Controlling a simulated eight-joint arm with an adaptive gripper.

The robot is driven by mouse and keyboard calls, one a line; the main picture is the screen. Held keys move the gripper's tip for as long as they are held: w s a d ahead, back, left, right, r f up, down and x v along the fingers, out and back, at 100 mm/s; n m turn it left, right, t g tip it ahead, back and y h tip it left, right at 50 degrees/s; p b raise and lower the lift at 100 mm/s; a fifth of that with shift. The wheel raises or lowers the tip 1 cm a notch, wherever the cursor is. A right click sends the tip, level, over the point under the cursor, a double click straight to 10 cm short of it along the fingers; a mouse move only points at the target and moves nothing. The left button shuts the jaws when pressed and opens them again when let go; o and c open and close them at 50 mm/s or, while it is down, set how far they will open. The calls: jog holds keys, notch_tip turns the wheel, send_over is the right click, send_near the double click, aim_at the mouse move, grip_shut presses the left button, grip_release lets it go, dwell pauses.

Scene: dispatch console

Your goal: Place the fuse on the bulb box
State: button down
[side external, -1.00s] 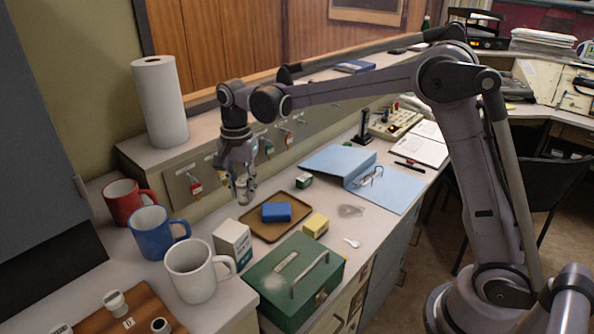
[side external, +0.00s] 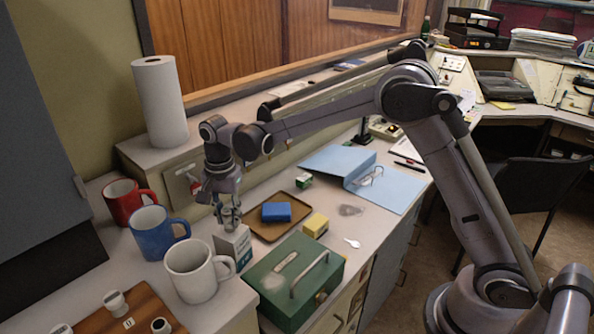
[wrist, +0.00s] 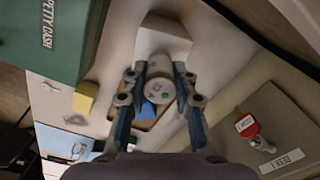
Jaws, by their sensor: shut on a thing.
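The bulb box (side external: 233,248) is a small white and grey carton standing upright on the counter, between the mugs and the green cash box. In the wrist view its pale top (wrist: 163,36) shows just beyond the fuse. My gripper (side external: 229,219) points down over the bulb box, with its fingertips close to the top. In the wrist view it is shut on the fuse (wrist: 158,90), a pale cylinder seen end-on with a small green mark. I cannot tell whether the fuse touches the box. The fingers mostly hide the fuse in the side view.
A brown tray (side external: 267,231) with a blue box (side external: 276,212) lies right of the bulb box. A yellow box (side external: 315,226) and green cash box (side external: 293,283) stand nearby. White (side external: 190,270), blue (side external: 156,236) and red (side external: 122,203) mugs stand left.

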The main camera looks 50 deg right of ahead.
aim_at(229, 210)
jog(key=shift+f, duration=0.1)
jog(key=c, duration=1.1)
grip_release()
jog(key=shift+o, duration=0.2)
notch_tip(229, 210, up, 12)
jog(key=shift+f, duration=0.2)
jog(key=s+d+r+n+t, duration=0.2)
jog(key=s+d+n, duration=0.1)
jog(key=s, duration=0.3)
jog(key=s+d+r+n+t, duration=0.1)
jog(key=s+d+r+n, duration=0.25)
jog(key=s, duration=0.25)
jog(key=s+d+f+n+t, duration=0.4)
jog(key=s+f+n, duration=0.2)
jog(key=s, duration=0.5)
jog(key=shift+s+d+f, duration=0.2)
jog(key=shift+s+f, duration=0.2)
jog(key=shift+f, duration=0.3)
